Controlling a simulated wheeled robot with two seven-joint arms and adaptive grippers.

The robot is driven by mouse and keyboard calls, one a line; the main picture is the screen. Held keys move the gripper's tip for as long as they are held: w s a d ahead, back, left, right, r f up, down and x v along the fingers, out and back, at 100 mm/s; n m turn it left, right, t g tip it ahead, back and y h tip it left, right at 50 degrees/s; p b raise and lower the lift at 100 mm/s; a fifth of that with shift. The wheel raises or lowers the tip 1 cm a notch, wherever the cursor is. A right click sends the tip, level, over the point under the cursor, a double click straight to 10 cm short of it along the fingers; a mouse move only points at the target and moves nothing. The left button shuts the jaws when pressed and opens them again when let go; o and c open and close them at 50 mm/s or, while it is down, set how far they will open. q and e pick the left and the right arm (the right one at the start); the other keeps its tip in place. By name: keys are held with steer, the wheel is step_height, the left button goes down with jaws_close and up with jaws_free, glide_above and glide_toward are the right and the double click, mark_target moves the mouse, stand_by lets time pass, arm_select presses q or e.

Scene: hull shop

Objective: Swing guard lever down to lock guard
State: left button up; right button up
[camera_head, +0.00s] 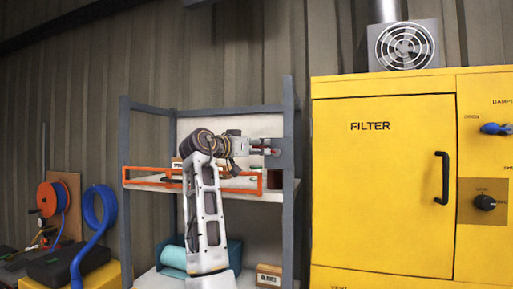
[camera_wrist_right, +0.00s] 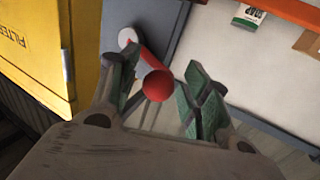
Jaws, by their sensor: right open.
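The guard is an orange frame (camera_head: 259,183) across the front of the grey shelf rack; a bar of it (camera_wrist_right: 290,12) shows at the top right in the right wrist view. The guard lever (camera_wrist_right: 157,84) is red with a round red knob, on a pale pivot disc (camera_wrist_right: 127,37) at the rack's grey post. My right gripper (camera_head: 272,148) is at the rack's right post, above the guard's right end. In the right wrist view its green-padded fingers (camera_wrist_right: 160,72) are apart, with the knob between them; I cannot tell whether they touch it. My left gripper is not in view.
A yellow filter cabinet (camera_head: 384,190) stands close to the right of the rack. The rack's right post (camera_head: 288,215) is beside my gripper. A teal roll (camera_head: 173,257) and a small box (camera_head: 268,276) lie on the lower shelf. A blue hose (camera_head: 90,220) is at the left.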

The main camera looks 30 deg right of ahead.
jaws_close()
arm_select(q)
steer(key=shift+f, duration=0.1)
arm_select(e)
steer(key=shift+f, duration=0.1)
